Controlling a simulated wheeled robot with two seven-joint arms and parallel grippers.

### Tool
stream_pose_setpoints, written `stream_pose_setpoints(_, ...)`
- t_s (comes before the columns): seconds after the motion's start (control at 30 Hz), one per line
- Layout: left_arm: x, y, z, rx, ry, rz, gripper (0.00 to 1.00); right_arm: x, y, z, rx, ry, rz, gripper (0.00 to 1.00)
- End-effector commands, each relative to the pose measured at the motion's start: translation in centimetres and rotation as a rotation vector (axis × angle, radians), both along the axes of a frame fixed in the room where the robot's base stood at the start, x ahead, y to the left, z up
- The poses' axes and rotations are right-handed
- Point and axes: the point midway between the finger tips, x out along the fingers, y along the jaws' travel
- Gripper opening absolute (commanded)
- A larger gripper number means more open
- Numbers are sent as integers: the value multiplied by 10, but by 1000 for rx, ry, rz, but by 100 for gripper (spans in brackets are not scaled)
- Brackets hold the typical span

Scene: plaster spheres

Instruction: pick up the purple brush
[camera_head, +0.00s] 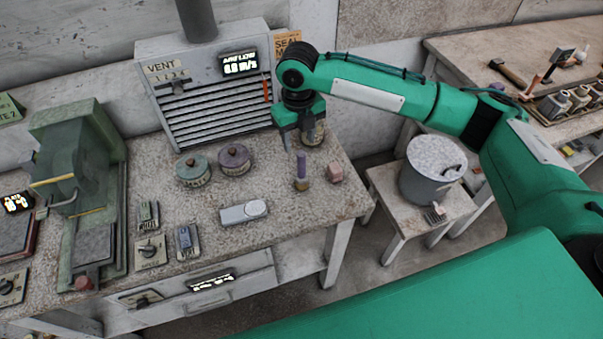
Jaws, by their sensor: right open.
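The purple brush (302,168) stands upright on the workbench (275,232), right of the round tins, with its tan end down. My right gripper (301,134) hangs above the back right part of the bench, fingers down. It is open, behind and above the brush in the picture, and apart from it. A small jar (314,134) stands partly hidden behind the gripper. My left gripper is not in view.
A pinkish block (335,173) stands close right of the brush. A mauve tin (234,158) and a green tin (193,170) stand to its left. A grey device (243,212) lies in front. A grey bucket (431,176) stands on a stool at right.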

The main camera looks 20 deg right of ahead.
Motion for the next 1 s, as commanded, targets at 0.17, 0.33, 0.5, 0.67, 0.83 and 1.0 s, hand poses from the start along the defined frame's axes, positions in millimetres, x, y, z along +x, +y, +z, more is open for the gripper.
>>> stream_pose_setpoints(0.17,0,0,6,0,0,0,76,-1,0,-26,-1,1,-2,48)
stream_pose_setpoints(0.33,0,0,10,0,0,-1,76,-1,-1,-36,0,1,-2,48)
stream_pose_setpoints(0.5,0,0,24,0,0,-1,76,-7,-4,-57,-2,3,-3,48)
stream_pose_setpoints(0.67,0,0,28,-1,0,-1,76,-8,-4,-80,0,1,-2,48)
stream_pose_setpoints(0.83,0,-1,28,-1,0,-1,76,-7,-4,-86,0,-2,-1,48)
stream_pose_setpoints(1.0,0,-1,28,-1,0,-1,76,-7,-4,-86,0,-2,-1,40)
